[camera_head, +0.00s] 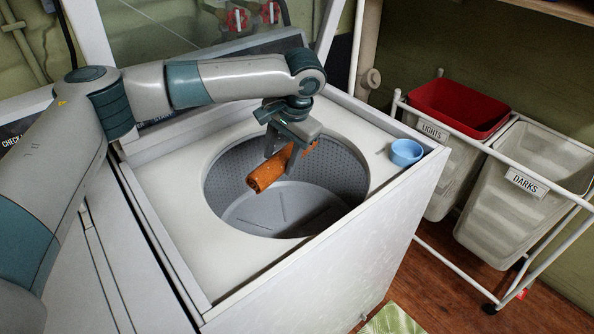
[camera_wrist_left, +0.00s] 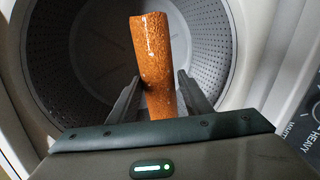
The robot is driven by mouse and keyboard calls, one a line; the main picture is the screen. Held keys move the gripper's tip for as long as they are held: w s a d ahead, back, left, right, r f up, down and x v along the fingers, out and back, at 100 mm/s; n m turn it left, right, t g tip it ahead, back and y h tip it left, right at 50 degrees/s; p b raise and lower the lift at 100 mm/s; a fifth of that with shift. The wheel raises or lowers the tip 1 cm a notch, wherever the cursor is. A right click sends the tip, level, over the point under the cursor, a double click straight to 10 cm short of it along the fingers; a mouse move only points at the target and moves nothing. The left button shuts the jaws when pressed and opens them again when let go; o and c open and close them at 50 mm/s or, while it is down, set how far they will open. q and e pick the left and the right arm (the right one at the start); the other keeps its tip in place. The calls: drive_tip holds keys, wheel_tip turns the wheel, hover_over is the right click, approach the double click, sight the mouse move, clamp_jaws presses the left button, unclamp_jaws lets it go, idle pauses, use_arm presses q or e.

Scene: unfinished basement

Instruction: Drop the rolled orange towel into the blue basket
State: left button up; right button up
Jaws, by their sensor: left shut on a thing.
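The rolled orange towel (camera_head: 266,172) is held over the round opening of a top-loading washer (camera_head: 178,205) in the head view. My left gripper (camera_head: 290,150) is shut on it, and the roll slants down to the left. In the left wrist view the towel (camera_wrist_left: 154,62) stands between the two fingers of the left gripper (camera_wrist_left: 158,98), with the perforated drum (camera_wrist_left: 75,60) behind it. No blue basket shows; the only blue thing is a small blue cup (camera_head: 406,152) on the washer's top right corner. My right gripper is not in view.
A white rolling frame to the right holds a bin labelled LIGHTS (camera_head: 447,165) with a red tub (camera_head: 458,108) on top, and a bin labelled DARKS (camera_head: 515,205). The raised lid (camera_head: 215,45) stands behind the opening. A green mat (camera_head: 393,320) lies on the wooden floor.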

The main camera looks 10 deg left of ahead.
use_arm(q)
drive_tip(key=s+a+r+n, duration=0.3)
drive_tip(key=s+a+r, duration=0.7)
drive_tip(key=s+r, duration=0.2)
drive_tip(key=shift+s+r+g, duration=0.15)
drive_tip(key=shift+s+g, duration=0.25)
drive_tip(key=shift+s, duration=0.8)
drive_tip(key=shift+s, duration=0.1)
